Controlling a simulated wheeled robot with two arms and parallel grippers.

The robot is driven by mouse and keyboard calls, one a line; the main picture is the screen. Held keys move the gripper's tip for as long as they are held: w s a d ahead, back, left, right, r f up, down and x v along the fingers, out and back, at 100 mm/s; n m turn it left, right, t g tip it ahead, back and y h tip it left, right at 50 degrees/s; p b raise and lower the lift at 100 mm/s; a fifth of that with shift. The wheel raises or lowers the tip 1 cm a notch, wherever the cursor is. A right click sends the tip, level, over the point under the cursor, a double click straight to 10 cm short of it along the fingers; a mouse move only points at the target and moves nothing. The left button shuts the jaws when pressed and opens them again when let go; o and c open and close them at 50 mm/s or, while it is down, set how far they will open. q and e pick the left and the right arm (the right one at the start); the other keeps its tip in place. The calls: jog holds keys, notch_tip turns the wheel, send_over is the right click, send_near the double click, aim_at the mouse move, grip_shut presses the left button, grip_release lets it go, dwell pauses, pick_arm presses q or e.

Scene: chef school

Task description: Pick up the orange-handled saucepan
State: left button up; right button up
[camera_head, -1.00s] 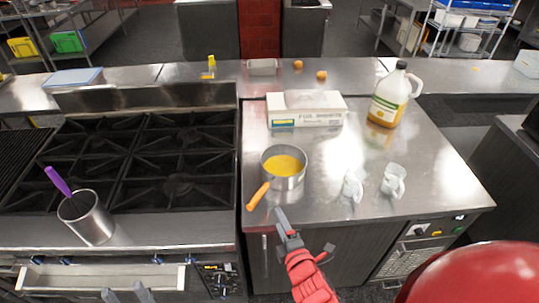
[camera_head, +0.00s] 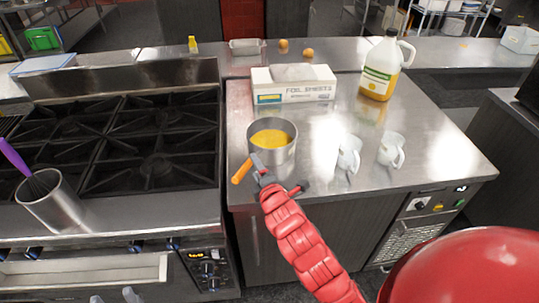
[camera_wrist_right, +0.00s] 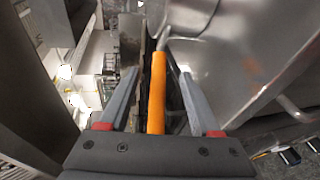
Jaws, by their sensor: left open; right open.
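The saucepan (camera_head: 282,155) with yellow contents stands on the steel counter, near its front left edge. Its orange handle (camera_head: 240,172) points toward the front left. My right gripper (camera_head: 276,174) is open beside the handle, at the near side of the pan. In the right wrist view the orange handle (camera_wrist_right: 156,92) appears between the two open fingers (camera_wrist_right: 158,90), with no finger visibly closed on it. I cannot tell the exact depth gap. My left gripper (camera_head: 114,297) is open and empty at the bottom edge, in front of the stove, mostly cut off.
Two white jugs (camera_head: 348,155) (camera_head: 391,150) stand right of the pan. A foil box (camera_head: 295,92) and an oil jug (camera_head: 380,72) stand behind. On the stove (camera_head: 160,150) at left is a metal pot (camera_head: 55,205) with a purple-handled whisk (camera_head: 14,158).

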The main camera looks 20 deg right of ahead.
jog(key=p+x, duration=0.2)
jog(key=x, duration=0.2)
jog(key=shift+w, duration=0.3)
jog(key=shift+w+d+f, duration=0.1)
jog(key=shift+w, duration=0.2)
grip_shut()
dwell(1.0)
